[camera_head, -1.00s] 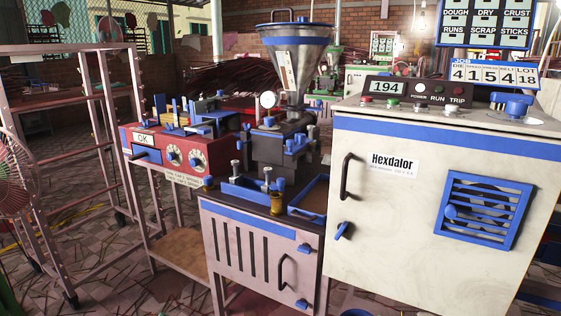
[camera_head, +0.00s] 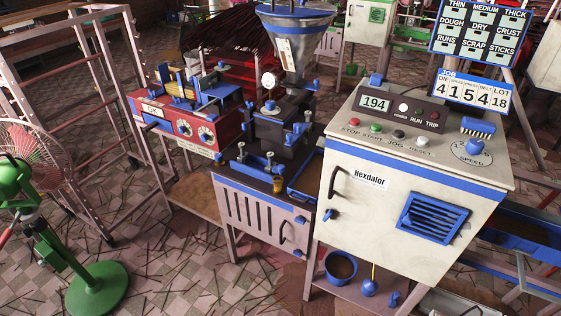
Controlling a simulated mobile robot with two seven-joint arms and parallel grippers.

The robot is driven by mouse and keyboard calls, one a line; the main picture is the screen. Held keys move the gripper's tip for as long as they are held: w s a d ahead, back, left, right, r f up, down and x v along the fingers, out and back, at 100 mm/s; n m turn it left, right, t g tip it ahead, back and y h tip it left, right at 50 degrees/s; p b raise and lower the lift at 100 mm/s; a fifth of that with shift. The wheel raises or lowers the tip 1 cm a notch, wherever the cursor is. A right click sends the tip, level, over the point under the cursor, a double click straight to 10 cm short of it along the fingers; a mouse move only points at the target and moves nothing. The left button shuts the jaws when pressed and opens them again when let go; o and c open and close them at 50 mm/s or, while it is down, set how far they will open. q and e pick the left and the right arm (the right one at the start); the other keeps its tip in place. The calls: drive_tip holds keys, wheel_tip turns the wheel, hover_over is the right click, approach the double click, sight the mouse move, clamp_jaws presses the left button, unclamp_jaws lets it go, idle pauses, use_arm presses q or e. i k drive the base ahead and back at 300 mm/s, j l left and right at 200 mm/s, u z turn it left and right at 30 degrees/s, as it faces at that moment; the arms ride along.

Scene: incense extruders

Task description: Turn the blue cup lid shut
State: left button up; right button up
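I cannot single out the blue cup lid with certainty. A small blue cap (camera_head: 270,104) sits below the round white gauge on the dark extruder body (camera_head: 283,133), under the hopper. An open blue pot (camera_head: 340,266) with brown contents sits low beneath the white cabinet. Neither of my grippers is in view.
The white Hexdalor cabinet (camera_head: 345,226) stands at the right, with the red control box (camera_head: 172,125) left of the extruder. A pink rack (camera_head: 60,75) and a fan on a green round base (camera_head: 98,290) stand at the left. Tiled floor with scattered sticks (camera_head: 175,265) lies in front.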

sight(279, 169)
drive_tip(key=i+j+z, duration=0.1)
drive_tip(key=j, duration=0.25)
drive_tip(key=i+j, duration=0.25)
drive_tip(key=i+j+z, duration=0.15)
drive_tip(key=j, duration=0.25)
drive_tip(key=i+j, duration=0.15)
drive_tip(key=j, duration=0.25)
drive_tip(key=i+j+z, duration=0.15)
drive_tip(key=j, duration=0.2)
drive_tip(key=i+j, duration=0.1)
drive_tip(key=j, duration=0.25)
drive_tip(key=i+j+z, duration=0.15)
drive_tip(key=j, duration=0.25)
